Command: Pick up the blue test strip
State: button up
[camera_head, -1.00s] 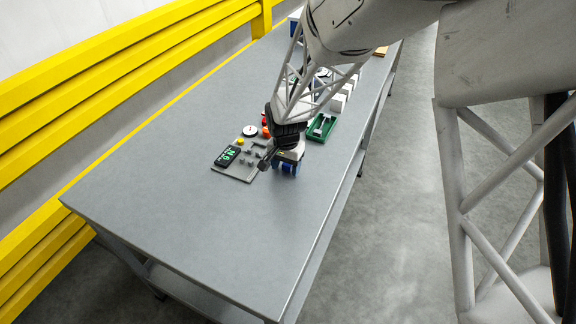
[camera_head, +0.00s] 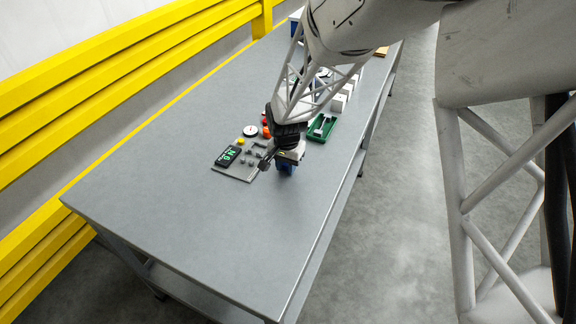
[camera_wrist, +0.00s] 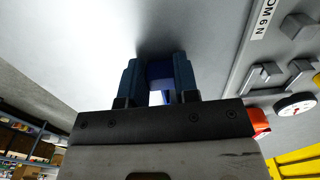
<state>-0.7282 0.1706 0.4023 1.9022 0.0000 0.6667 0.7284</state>
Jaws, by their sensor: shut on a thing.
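My gripper (camera_head: 286,168) is low over the grey table, just right of the grey panel with the green display. In the wrist view my gripper (camera_wrist: 157,62) has its two dark blue fingers close together, with a blue piece, the blue test strip (camera_wrist: 160,71), between them. Only a small part of the strip shows there, and the fingers and gripper body hide the rest. In the head view I cannot tell the strip from the blue fingers. I cannot tell whether the strip touches the table.
The grey panel (camera_head: 234,174) with a display and knobs lies beside my gripper. A green tray (camera_head: 321,128) stands behind it to the right, with white boxes (camera_head: 341,101) further back. The near table (camera_head: 210,235) is clear. A yellow rail (camera_head: 60,110) runs along the left.

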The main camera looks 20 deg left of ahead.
jog(key=shift+r, duration=0.75)
notch_tip(320, 180, up, 2)
jog(key=shift+r, duration=0.15)
jog(key=s+d, duration=0.3)
jog(key=s, duration=0.1)
jog(key=s+d, duration=0.4)
jog(key=s+d+r, duration=0.1)
jog(key=s+d, duration=0.2)
jog(key=s, duration=0.1)
jog(key=shift+s+d+r, duration=0.1)
jog(key=shift+d, duration=0.1)
jog(key=shift+w+a+r, duration=0.1)
jog(key=shift+w+a, duration=0.2)
jog(key=shift+a, duration=0.25)
jog(key=w+a, duration=0.2)
jog(key=a, duration=0.5)
jog(key=w+a+r, duration=0.1)
jog(key=a, duration=0.6)
jog(key=w+a+r, duration=0.1)
jog(key=w+a, duration=0.1)
jog(key=a, duration=0.5)
jog(key=shift+w+a, duration=0.15)
jog(key=shift+w, duration=0.15)
jog(key=shift+f, duration=0.2)
